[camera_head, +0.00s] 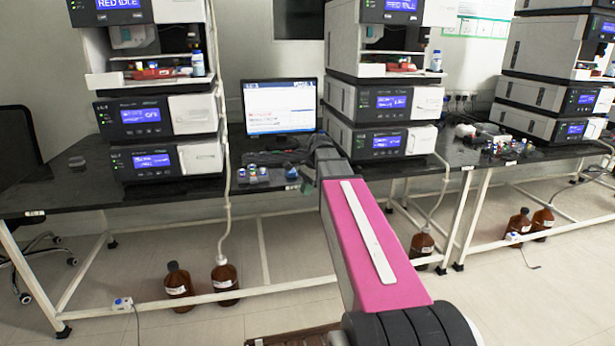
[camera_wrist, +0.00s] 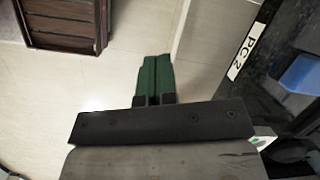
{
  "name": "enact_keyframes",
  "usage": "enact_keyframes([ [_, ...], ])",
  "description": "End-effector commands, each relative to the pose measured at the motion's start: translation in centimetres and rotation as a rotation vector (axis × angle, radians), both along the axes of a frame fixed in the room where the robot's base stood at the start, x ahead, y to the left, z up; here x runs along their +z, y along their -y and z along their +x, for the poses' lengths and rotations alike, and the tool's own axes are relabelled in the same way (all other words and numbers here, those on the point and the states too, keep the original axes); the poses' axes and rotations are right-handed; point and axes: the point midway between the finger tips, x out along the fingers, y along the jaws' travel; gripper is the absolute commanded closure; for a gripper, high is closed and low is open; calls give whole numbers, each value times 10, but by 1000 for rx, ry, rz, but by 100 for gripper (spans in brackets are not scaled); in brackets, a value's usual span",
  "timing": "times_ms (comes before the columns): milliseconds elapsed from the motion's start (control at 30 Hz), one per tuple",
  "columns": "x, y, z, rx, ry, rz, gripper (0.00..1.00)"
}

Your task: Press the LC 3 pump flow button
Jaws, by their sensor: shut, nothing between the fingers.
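Three instrument stacks stand on the benches in the head view: a left stack (camera_head: 150,118), a middle stack (camera_head: 368,100) and a right stack (camera_head: 548,92). Each has modules with lit blue displays. I cannot read which is LC 3, and the pump flow button is too small to make out. My gripper shows in the wrist view as two green fingers (camera_wrist: 152,62) pressed together, shut and empty, over pale floor beside the bench edge.
A monitor (camera_head: 281,106) stands between the left and middle stacks. Small vials and a blue item (camera_head: 292,172) lie near the bench's front edge. A "PC 2" label (camera_wrist: 243,53) marks that edge. Brown bottles (camera_head: 224,281) stand on the floor below. A dark chair is at left.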

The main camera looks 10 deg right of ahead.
Motion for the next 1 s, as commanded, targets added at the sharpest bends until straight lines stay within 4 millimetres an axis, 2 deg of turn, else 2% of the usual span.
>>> enact_keyframes([
  [267, -70, -12, -43, 270, 63, -73, 100],
  [400, -118, -19, -78, 494, 103, -128, 100],
  [600, -174, -25, -129, 830, 147, -200, 100],
  [800, -205, -27, -162, 1075, 169, -245, 100],
  [1000, -216, -28, -172, 1169, 175, -261, 100],
])
